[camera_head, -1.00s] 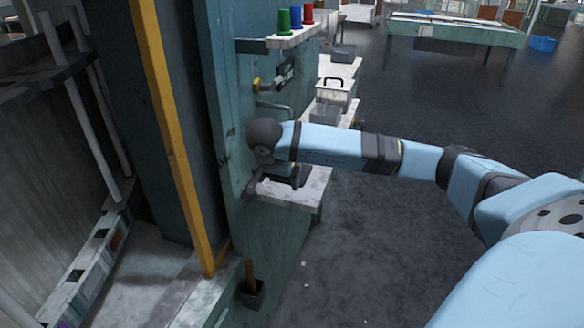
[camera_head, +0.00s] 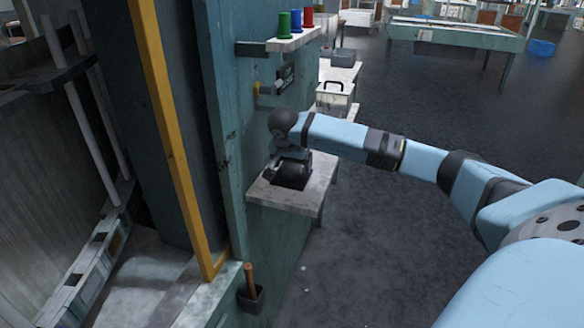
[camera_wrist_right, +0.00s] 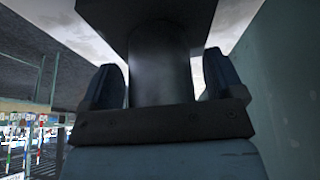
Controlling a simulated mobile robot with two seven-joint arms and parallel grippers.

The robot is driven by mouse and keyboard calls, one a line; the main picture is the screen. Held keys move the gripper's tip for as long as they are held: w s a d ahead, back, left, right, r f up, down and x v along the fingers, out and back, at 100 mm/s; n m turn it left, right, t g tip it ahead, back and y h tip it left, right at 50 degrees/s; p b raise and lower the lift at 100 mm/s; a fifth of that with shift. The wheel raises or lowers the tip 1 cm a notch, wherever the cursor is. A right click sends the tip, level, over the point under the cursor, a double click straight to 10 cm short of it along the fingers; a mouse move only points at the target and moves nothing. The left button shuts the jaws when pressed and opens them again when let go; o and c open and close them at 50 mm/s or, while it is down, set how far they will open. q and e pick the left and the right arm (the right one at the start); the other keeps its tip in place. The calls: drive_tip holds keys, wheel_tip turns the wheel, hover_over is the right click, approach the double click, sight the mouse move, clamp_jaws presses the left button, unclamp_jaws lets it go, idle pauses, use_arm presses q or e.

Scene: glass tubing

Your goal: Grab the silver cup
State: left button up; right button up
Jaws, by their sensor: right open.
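My right gripper (camera_head: 290,168) is at the small wall-mounted shelf, beside the green wall, close to a dark square patch (camera_head: 291,183) on the shelf top. The right wrist view shows its two fingers apart (camera_wrist_right: 163,80), with a dark grey cylinder (camera_wrist_right: 160,68) between or just beyond them. A dark square slab (camera_wrist_right: 145,12) covers the cylinder's top. I cannot tell whether this cylinder is the silver cup, or whether the fingers touch it. No clearly silver cup shows in the head view. My left gripper is out of view.
Green (camera_head: 284,24), blue (camera_head: 295,19) and red (camera_head: 307,16) cups stand on an upper shelf (camera_head: 285,42). The small shelf (camera_head: 307,198) juts from the green wall (camera_head: 222,130). A yellow post (camera_head: 170,130) stands at left. The dark floor (camera_head: 420,130) is open beyond my arm.

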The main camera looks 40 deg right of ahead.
drive_tip(key=c, duration=1.1)
drive_tip(key=shift+r, duration=0.1)
